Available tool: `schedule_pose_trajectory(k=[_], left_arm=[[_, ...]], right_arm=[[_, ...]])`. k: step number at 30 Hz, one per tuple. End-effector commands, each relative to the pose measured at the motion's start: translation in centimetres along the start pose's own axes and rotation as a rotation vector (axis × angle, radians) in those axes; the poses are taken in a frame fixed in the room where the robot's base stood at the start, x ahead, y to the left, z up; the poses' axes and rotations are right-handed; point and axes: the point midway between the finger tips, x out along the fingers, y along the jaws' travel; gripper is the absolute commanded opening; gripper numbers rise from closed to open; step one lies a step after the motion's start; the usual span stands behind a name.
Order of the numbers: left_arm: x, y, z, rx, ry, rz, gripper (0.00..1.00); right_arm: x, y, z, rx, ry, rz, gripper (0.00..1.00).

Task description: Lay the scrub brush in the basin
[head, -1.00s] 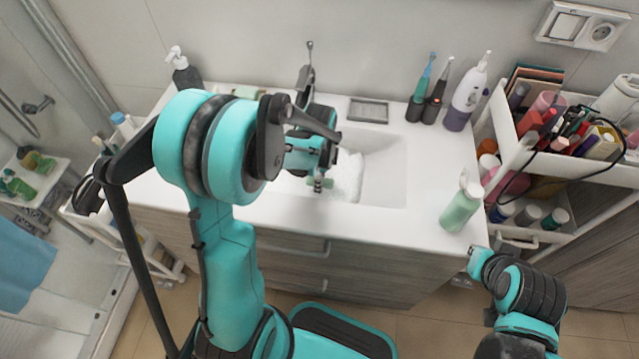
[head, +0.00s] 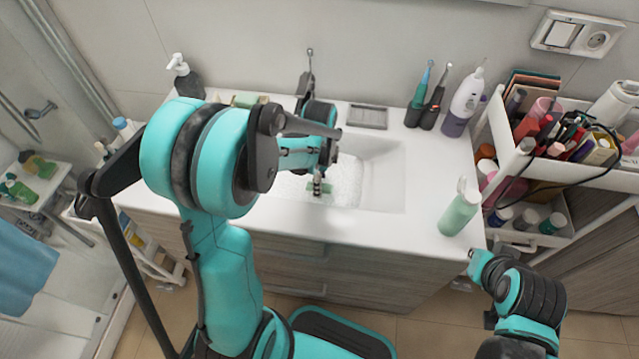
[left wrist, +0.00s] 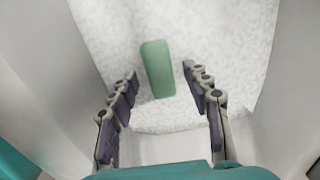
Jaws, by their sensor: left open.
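The green scrub brush (left wrist: 158,70) lies on white foam in the basin (head: 385,185) in the left wrist view. In the head view only a small green bit of it shows (head: 312,187) below my left gripper (head: 318,183). In the left wrist view my left gripper (left wrist: 160,74) is open, with one finger on each side of the brush and a visible gap to both. Height above the brush is hard to judge. My right gripper (head: 472,255) is a small tip beside the counter's front right corner; its fingers cannot be made out.
A green bottle (head: 460,208) stands right of the basin. Toothbrushes (head: 425,100) and a white-purple flosser (head: 465,105) stand behind it. A soap dish (head: 367,116) and the faucet (head: 306,85) are at the back. A loaded cart (head: 545,185) stands right.

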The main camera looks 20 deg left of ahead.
Motion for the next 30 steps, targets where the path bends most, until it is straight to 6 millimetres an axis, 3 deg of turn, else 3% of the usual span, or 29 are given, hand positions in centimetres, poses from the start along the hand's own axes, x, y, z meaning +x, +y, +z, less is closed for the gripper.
schedule_pose_trajectory(k=[1,3,9,17,23,30], left_arm=[[-1.7,0.0,0.0,0.000,0.000,0.000,0.49],[-3.4,0.0,0.0,0.000,0.000,0.000,0.49],[-7.2,0.0,0.0,0.000,0.000,0.000,0.49],[-9.5,0.3,-0.1,-0.024,0.002,-0.011,0.49],[-12.1,2.5,-0.5,-0.233,0.032,-0.109,0.49],[-15.2,6.5,-1.1,-0.624,0.151,-0.268,0.49]], right_arm=[[-0.8,0.0,-0.6,0.000,0.000,0.000,0.00],[-1.3,0.0,-0.9,0.000,0.000,0.000,0.00],[-2.4,0.0,-1.8,0.000,0.000,0.000,0.00],[-2.9,0.0,-2.0,0.000,0.000,0.000,0.00],[-2.8,0.0,-2.0,0.000,0.000,0.000,0.00],[-2.8,0.0,-2.0,0.000,0.000,0.000,0.00]])
